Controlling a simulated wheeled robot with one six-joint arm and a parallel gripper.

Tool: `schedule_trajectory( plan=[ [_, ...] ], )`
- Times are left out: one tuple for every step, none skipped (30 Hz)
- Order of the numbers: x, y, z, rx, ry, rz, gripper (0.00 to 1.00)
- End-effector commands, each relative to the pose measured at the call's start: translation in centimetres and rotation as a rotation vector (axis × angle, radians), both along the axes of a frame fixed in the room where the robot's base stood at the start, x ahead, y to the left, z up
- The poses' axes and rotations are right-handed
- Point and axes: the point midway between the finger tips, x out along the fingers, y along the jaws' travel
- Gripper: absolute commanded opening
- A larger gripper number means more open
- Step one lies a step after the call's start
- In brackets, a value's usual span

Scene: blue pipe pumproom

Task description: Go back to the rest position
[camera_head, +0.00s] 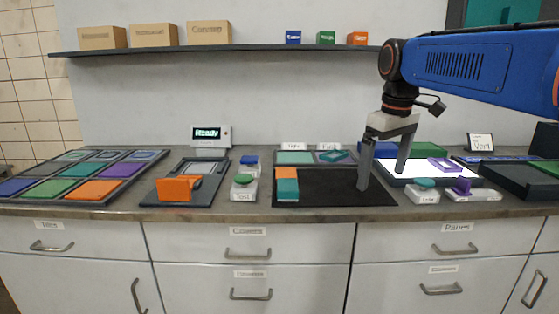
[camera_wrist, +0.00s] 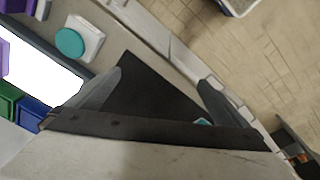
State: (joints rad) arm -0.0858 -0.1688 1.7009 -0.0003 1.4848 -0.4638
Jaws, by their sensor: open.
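My gripper (camera_head: 382,178) hangs from the blue arm on the right and points down over the right part of the black mat (camera_head: 325,188). Its two grey fingers are apart with nothing between them. In the wrist view my gripper (camera_wrist: 165,95) also shows open above the black mat (camera_wrist: 150,92). An orange and teal block pair (camera_head: 287,184) sits at the mat's left end, apart from my fingers. The pictures do not clearly show how far the fingertips are above the mat.
A lit white panel (camera_head: 415,171) with a purple piece (camera_head: 444,164) lies right of my gripper. A teal button (camera_head: 426,184) and a purple switch (camera_head: 462,187) stand in front. An orange-fronted device (camera_head: 180,188) and colored tile tray (camera_head: 60,186) are left. A shelf (camera_head: 270,46) runs above.

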Motion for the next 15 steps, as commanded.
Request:
schedule_trajectory(
  plan=[
    [-1.6,-0.4,-0.7,0.004,-0.014,-0.025,1.00],
    [-2.4,-0.5,-1.1,0.007,-0.023,-0.043,1.00],
    [-3.5,-0.8,-1.8,0.010,-0.035,-0.065,1.00],
    [-4.3,-0.9,-2.3,0.014,-0.043,-0.082,1.00],
    [-5.1,-1.1,-2.8,0.017,-0.052,-0.098,1.00],
    [-6.1,-1.3,-3.5,0.021,-0.064,-0.121,1.00],
    [-6.9,-1.5,-4.1,0.023,-0.072,-0.137,1.00],
    [-7.7,-1.6,-4.7,0.027,-0.083,-0.155,1.00],
    [-8.8,-1.8,-5.5,0.032,-0.093,-0.176,1.00],
    [-9.5,-2.0,-6.1,0.036,-0.102,-0.194,1.00],
    [-10.3,-2.1,-6.7,0.040,-0.112,-0.210,1.00],
    [-11.3,-2.3,-7.6,0.045,-0.123,-0.233,1.00],
    [-12.1,-2.4,-8.3,0.048,-0.131,-0.248,1.00],
    [-12.9,-2.5,-9.0,0.054,-0.140,-0.265,1.00],
    [-13.9,-2.7,-10.0,0.059,-0.152,-0.286,1.00]
  ],
)
